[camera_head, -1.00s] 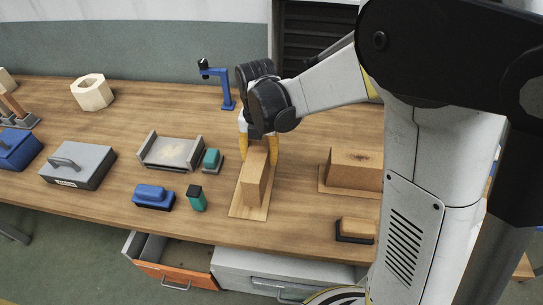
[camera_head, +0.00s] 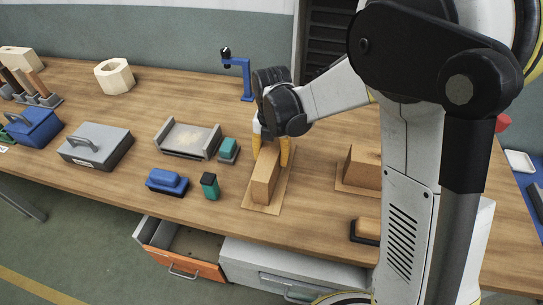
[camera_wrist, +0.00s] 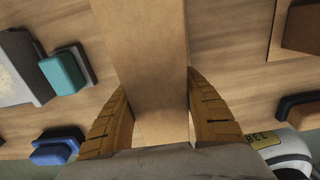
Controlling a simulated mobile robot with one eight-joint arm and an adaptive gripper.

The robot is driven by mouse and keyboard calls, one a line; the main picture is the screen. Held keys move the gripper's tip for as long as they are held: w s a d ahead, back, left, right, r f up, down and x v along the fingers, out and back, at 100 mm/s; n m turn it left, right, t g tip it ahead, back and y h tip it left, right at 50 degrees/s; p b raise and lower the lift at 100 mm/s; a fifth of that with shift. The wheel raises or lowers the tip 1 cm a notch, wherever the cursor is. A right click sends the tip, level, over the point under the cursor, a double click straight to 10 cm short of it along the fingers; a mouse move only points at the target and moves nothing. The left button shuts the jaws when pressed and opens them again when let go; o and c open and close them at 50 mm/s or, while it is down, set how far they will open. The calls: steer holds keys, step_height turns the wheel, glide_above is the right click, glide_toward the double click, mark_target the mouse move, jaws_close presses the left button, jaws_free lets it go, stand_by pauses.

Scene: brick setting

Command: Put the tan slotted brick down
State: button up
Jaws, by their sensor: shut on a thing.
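The tan slotted brick (camera_head: 265,177) is a long light-brown block, lying over a thin tan board (camera_head: 276,194) on the workbench. My gripper (camera_head: 271,152) is at its far end, with yellow-orange fingers on both sides of it. In the wrist view the brick (camera_wrist: 143,50) runs up the middle between the two ribbed fingers (camera_wrist: 152,120), which are shut on it. The brick looks level and very close to the board; I cannot tell whether it touches. Its slot is not visible.
A second brown block (camera_head: 362,168) sits on a board to the right. A blue stand (camera_head: 240,75) rises behind. An orange drawer (camera_head: 185,262) is open below.

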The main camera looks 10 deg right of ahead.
steer(key=o, duration=1.4)
steer(key=shift+c, duration=0.2)
step_height(320, 180, up, 12)
steer(key=p, duration=0.4)
steer(key=shift+s+d+r+m, duration=0.15)
steer(key=shift+r+m, duration=0.15)
steer(key=shift+r, duration=0.05)
steer(key=s+d+r+m+t, duration=0.3)
steer(key=s+d+m, duration=0.2)
steer(key=m, duration=1)
steer(key=s+d+r+m+t, duration=0.4)
steer(key=s+m, duration=0.7)
steer(key=m, duration=0.5)
steer(key=shift+s+d, duration=0.3)
steer(key=shift+d, duration=0.4)
